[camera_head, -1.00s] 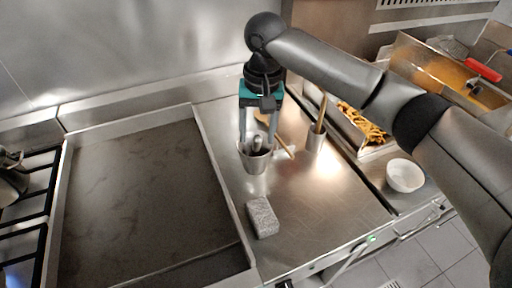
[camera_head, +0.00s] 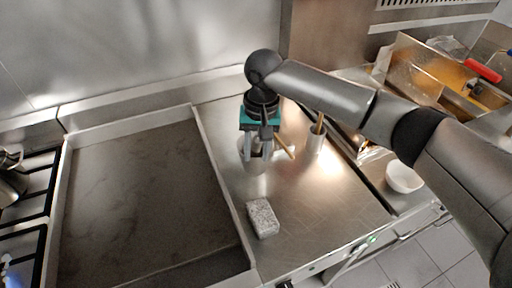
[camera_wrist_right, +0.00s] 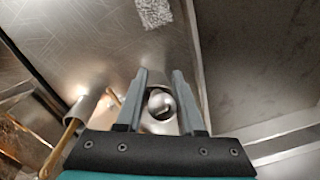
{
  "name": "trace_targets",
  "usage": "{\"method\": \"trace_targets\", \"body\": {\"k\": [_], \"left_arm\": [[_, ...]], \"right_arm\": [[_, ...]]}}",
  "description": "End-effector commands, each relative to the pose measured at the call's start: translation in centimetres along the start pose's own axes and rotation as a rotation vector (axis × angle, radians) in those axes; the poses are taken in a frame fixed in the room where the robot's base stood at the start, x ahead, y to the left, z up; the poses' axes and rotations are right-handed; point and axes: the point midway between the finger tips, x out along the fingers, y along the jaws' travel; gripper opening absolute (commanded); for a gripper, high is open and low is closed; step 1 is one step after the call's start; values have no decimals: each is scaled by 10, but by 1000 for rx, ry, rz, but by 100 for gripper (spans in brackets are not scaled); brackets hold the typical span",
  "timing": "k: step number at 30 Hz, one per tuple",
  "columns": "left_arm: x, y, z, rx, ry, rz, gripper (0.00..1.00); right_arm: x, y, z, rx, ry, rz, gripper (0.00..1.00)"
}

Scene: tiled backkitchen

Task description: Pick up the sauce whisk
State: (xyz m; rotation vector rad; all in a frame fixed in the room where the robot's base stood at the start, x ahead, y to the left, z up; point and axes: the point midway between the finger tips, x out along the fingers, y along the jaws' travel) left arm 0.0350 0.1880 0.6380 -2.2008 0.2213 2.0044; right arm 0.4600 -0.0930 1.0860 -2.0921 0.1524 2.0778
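A metal cup (camera_head: 253,166) stands on the steel counter, partly hidden by my right gripper (camera_head: 258,157). In the right wrist view, a shiny rounded metal end (camera_wrist_right: 161,104), which looks like the sauce whisk's, shows in the cup's mouth. The rest of the whisk is hidden. The two fingers of my right gripper (camera_wrist_right: 160,75) are apart, one on each side of that end, with a gap to it. I cannot tell how the fingertips' height compares with it. My left gripper is not in view.
A second metal cup (camera_head: 315,141) with wooden utensils stands to the right. A grey speckled block (camera_head: 263,218) lies in front. A griddle (camera_head: 140,200) with raised rims is on the left. A white bowl (camera_head: 404,178) is at the right.

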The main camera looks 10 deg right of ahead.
Motion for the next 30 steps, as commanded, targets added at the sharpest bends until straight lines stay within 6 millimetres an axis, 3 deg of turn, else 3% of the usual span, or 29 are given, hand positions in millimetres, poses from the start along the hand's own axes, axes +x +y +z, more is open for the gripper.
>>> {"method": "trace_targets", "body": {"k": [2, 9, 25, 30], "left_arm": [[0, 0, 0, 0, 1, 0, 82], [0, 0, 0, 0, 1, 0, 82], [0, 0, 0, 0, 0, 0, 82], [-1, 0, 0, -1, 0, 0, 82]], "right_arm": [[0, 0, 0, 0, 0, 0, 27], [0, 0, 0, 0, 0, 0, 0], [-2, 0, 0, 0, 1, -1, 0], [-12, -1, -1, 0, 2, -1, 0]]}}
